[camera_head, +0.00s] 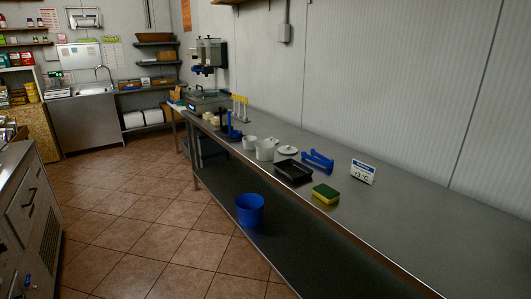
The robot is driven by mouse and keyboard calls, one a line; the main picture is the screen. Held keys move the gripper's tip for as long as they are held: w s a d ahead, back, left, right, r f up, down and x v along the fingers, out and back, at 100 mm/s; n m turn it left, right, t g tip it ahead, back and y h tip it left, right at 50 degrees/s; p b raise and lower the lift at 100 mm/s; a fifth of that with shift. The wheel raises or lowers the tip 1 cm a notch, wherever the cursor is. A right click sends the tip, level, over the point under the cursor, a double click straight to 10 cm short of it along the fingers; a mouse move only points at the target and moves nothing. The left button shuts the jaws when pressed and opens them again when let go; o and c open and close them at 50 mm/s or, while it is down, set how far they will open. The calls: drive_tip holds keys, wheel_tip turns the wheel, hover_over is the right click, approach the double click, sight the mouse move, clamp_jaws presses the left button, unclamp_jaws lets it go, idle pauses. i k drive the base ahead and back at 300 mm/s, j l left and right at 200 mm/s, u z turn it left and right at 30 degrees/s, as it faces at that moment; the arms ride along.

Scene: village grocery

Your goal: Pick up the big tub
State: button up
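Two white tubs stand on the long steel counter (440,225). The bigger tub (265,151) is nearer to me and looks open at the top. The smaller tub (249,143) stands just behind it to the left. A round white lid (287,150) lies to the right of the bigger tub. My gripper is not in view.
Near the tubs are a black tray (293,172), a blue tool (318,160), a yellow-green sponge (326,193), a temperature sign (363,171) and a blue stand (231,128). A blue bucket (250,209) sits low by the counter. The tiled floor (150,230) is clear.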

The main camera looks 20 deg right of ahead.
sight(264, 149)
drive_tip(key=i+j+z, duration=0.2)
drive_tip(key=i+j, duration=0.2)
drive_tip(key=i, duration=0.25)
drive_tip(key=i+j+z, duration=0.2)
drive_tip(key=i+j, duration=0.3)
drive_tip(key=i, duration=0.15)
drive_tip(key=i+j+z, duration=0.1)
drive_tip(key=i, duration=0.3)
drive_tip(key=i+j, duration=0.25)
drive_tip(key=i, duration=0.15)
drive_tip(key=i+j+z, duration=0.15)
drive_tip(key=i, duration=0.25)
